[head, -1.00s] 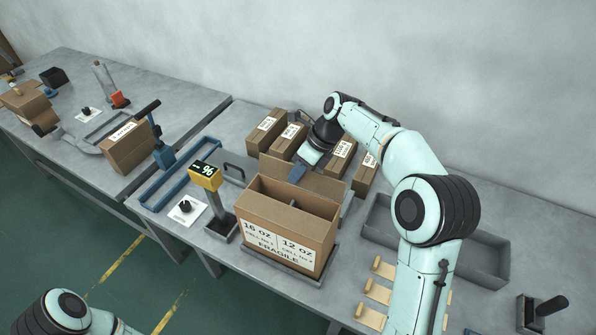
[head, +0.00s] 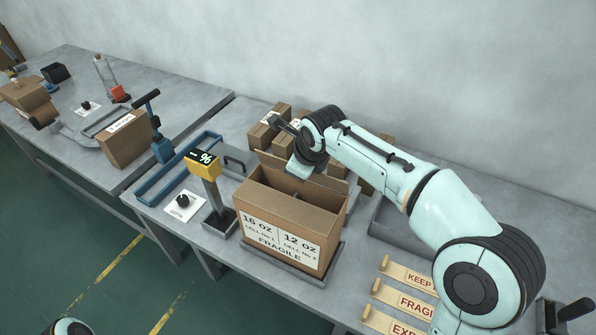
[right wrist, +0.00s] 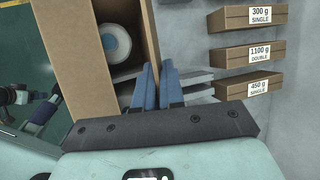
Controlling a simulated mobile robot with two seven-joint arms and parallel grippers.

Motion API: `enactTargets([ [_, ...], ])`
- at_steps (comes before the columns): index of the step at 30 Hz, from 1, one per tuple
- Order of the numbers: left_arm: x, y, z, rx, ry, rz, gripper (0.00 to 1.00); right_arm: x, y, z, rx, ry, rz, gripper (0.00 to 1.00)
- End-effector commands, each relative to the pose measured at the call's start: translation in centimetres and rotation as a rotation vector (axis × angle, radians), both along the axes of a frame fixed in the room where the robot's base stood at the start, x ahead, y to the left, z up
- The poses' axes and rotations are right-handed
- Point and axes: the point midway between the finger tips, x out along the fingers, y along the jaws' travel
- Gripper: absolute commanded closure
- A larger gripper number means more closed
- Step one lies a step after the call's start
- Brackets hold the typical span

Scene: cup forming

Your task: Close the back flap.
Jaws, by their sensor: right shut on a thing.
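The open brown carton (head: 288,228) stands on a grey tray, with "16 oz", "12 oz" and "FRAGILE" on its front label. Its back flap (head: 322,187) stands up along the rear edge, partly hidden by my right gripper. My right gripper (right wrist: 158,82) is at the rear edge of the carton, its blue fingers shut on the back flap, which is seen nearly edge-on between them. In the right wrist view the carton (right wrist: 75,50) shows a round white and blue item inside. My left gripper is out of view.
Several small brown boxes (right wrist: 247,54) stand behind the carton. A yellow display (head: 202,165) on a post is at its left. Wooden label plates (head: 400,300) and a grey bin (head: 385,232) are at the right.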

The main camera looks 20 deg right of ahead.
Motion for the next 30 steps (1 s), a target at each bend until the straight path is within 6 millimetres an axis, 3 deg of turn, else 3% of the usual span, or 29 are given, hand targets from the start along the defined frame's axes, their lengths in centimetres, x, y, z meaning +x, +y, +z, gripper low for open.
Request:
enactTargets([
  [15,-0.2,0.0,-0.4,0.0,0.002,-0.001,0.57,-0.1,0.1,0.0,-0.017,-0.013,0.002,1.0],
  [16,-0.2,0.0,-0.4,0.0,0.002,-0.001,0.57,-0.1,0.1,0.0,-0.017,-0.013,0.002,0.82],
  [17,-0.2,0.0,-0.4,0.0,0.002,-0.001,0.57,-0.1,0.1,0.0,-0.017,-0.013,0.002,0.72],
  [26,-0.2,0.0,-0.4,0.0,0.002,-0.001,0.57,-0.1,0.1,0.1,-0.017,-0.013,0.002,0.7],
  [30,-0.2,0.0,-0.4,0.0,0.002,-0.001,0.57,-0.5,0.1,1.0,-0.016,-0.016,0.002,0.7],
])
